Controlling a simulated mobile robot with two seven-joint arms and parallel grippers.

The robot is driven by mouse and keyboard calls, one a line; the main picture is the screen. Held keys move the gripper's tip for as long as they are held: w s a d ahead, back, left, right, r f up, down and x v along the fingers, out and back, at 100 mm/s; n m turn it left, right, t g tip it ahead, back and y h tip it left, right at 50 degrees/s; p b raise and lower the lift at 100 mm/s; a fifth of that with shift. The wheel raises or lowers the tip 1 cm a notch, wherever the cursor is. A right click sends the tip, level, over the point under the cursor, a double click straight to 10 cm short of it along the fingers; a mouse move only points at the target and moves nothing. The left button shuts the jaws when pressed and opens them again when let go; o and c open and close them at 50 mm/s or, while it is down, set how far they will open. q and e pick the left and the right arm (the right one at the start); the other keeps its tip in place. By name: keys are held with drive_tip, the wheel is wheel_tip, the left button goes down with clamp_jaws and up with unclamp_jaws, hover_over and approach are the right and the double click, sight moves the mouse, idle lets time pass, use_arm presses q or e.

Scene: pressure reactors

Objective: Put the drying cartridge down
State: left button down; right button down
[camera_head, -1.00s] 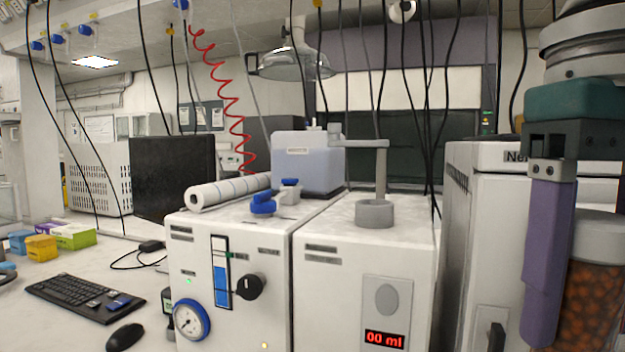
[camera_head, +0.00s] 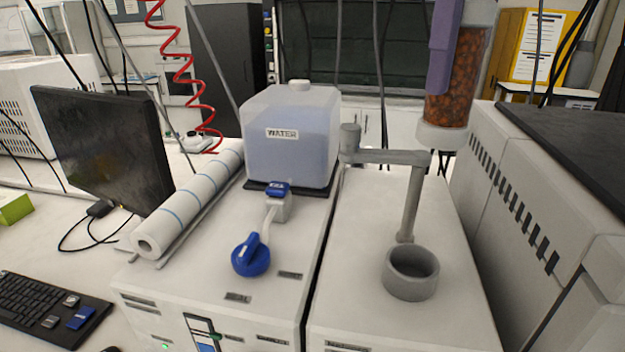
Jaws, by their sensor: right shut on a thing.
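The drying cartridge (camera_head: 462,85), a clear cylinder of orange-brown beads with a pale bottom cap, is upright at the top right of the head view. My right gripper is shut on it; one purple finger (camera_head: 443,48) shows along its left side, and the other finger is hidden. The cartridge's top is out of the picture. Its bottom cap appears above and behind the grey ring holder (camera_head: 408,288), which stands empty on the right white unit. A grey post with a side arm (camera_head: 385,157) rises at this ring. My left gripper is not in view.
A water tank (camera_head: 290,140), blue valve (camera_head: 250,256) and paper roll (camera_head: 190,205) occupy the left white unit. A large white machine (camera_head: 530,200) stands close on the right. A monitor (camera_head: 105,150) and keyboard (camera_head: 45,310) are at the left. The right unit's top is otherwise clear.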

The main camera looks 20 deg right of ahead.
sight(445, 128)
wheel_tip(445, 128, down, 7)
drive_tip(key=shift+r+b, duration=0.15)
drive_tip(key=shift+b, duration=0.75)
wheel_tip(445, 128, down, 13)
drive_tip(key=p, duration=0.2)
drive_tip(key=shift+r+p, duration=0.15)
drive_tip(key=shift+p, duration=0.2)
drive_tip(key=shift+f, duration=0.25)
drive_tip(key=shift+f, duration=0.15)
drive_tip(key=c, duration=0.6)
unclamp_jaws()
drive_tip(key=shift+f, duration=0.15)
drive_tip(key=o, duration=0.5)
